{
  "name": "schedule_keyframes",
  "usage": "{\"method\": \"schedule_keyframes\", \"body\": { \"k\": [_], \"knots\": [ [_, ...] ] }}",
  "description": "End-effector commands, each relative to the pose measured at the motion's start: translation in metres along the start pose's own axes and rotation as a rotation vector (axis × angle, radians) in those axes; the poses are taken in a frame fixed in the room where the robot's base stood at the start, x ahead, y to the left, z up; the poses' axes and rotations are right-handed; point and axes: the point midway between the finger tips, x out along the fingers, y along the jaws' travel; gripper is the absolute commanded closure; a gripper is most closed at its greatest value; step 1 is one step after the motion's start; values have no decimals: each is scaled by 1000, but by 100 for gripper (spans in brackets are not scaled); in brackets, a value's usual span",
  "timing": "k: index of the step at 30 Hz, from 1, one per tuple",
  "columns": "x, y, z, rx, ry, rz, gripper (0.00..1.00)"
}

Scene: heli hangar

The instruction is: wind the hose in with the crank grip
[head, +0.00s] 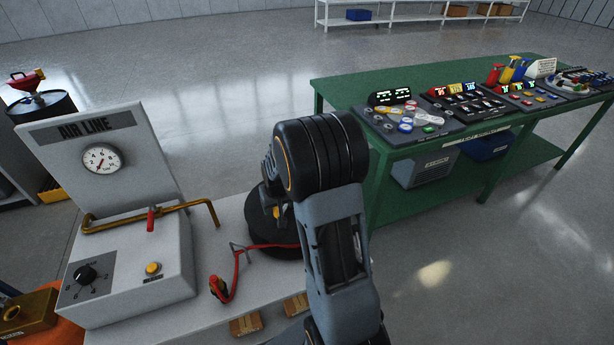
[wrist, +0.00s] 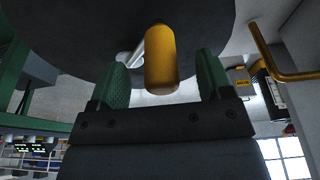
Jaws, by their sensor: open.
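The yellow crank grip (wrist: 161,60) stands between the two green fingers of my gripper (wrist: 162,78) in the wrist view. The gripper is open, with a gap visible on each side of the grip. A pale crank arm (wrist: 131,57) runs behind the grip along the dark reel disc (wrist: 75,22). In the head view the black reel (head: 268,243) sits on the light bench, largely hidden behind my arm. The red hose (head: 238,268) comes off it to the left and ends in a nozzle (head: 218,288). My gripper is mostly hidden by my arm there.
Left of the reel stands the air line panel (head: 130,265) with a gauge (head: 102,158), a brass pipe (head: 150,215), a knob and a button. A green table (head: 340,88) with several control panels stands at the right. The grey floor between and beyond is clear.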

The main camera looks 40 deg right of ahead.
Motion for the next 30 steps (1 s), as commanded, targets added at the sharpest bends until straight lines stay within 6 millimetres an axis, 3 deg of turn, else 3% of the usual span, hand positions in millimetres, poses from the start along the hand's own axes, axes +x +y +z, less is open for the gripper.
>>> {"method": "schedule_keyframes", "body": {
  "k": [11,30],
  "knots": [
    [-5,0,-1,1,-1,0,28],
    [-68,0,-17,1,-1,0,28]
  ]
}}
